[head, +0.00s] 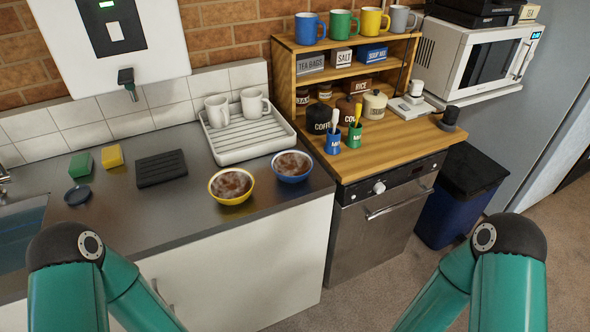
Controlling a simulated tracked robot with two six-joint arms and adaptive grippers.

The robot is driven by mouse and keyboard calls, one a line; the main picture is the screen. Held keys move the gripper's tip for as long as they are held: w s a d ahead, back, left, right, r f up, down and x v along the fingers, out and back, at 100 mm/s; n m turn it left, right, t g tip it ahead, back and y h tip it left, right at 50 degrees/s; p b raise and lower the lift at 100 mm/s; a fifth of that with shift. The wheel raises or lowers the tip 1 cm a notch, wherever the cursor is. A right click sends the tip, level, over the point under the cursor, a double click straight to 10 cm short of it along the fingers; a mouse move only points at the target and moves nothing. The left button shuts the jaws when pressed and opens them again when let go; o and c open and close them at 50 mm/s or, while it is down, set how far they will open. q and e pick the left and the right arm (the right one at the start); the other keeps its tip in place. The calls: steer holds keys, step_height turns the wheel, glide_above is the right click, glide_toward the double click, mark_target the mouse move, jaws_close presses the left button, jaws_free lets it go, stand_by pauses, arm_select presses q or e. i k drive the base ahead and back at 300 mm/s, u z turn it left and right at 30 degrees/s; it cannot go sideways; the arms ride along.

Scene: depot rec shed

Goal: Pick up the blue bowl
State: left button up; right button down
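The blue bowl (291,177) stands upright on the grey metal counter, near its right end, with steaming brown food in it. A yellow bowl (217,198) with similar food stands just left of it, close to the counter's front edge. My two teal arms show at the bottom left and bottom right corners. Both grippers are out of the picture, so nothing shows of what they hold.
A white drying rack (219,151) with two white mugs stands behind the bowls. A black ridged mat (161,169) lies left of them. A wooden counter (410,142) with a blue cup (333,143) of utensils adjoins on the right. Bare counter lies front left.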

mark_target(291, 166)
steer(key=z, duration=1.6)
steer(key=i, duration=0.15)
steer(key=u, duration=3.1)
steer(key=i, duration=0.15)
steer(key=u, duration=1.05)
steer(key=k, duration=0.1)
steer(key=z, duration=0.65)
steer(key=k, duration=1.1)
steer(key=z, duration=0.75)
steer(key=i, duration=1.1)
steer(key=u, duration=0.1)
